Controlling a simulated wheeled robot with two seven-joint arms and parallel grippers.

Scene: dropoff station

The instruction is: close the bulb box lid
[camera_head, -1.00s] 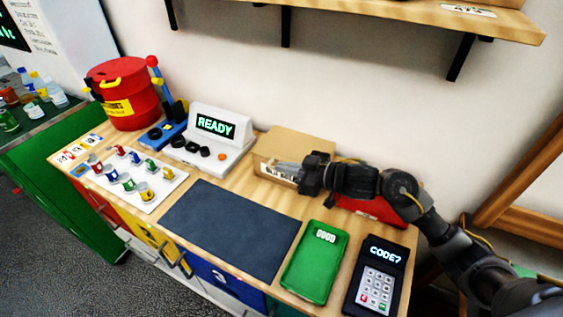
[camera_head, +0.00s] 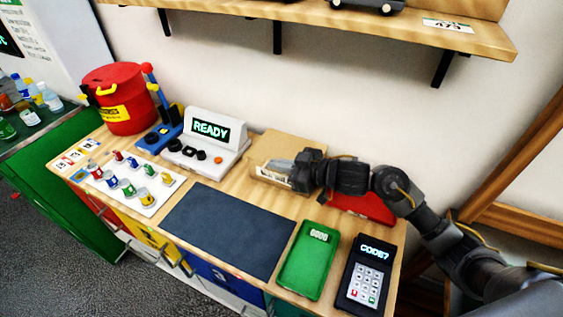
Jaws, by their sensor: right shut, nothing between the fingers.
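The bulb box (camera_head: 265,171) is a tan cardboard box at the back of the bench, right of the READY device. Its tan lid (camera_head: 291,147) shows behind and above the front opening; whether it lies fully down I cannot tell. My right gripper (camera_head: 283,166) is at the front right of the box, its fingers pointing left across the front opening. It is shut with nothing visible between the fingers, and it hides the box's right part. My left gripper is not in view.
A red object (camera_head: 362,207) lies under my right arm. A green tray (camera_head: 306,262) and a keypad (camera_head: 369,273) stand at the front right. A dark mat (camera_head: 228,228) lies clear in the middle. The READY device (camera_head: 208,143) is left of the box. A shelf (camera_head: 330,20) hangs above.

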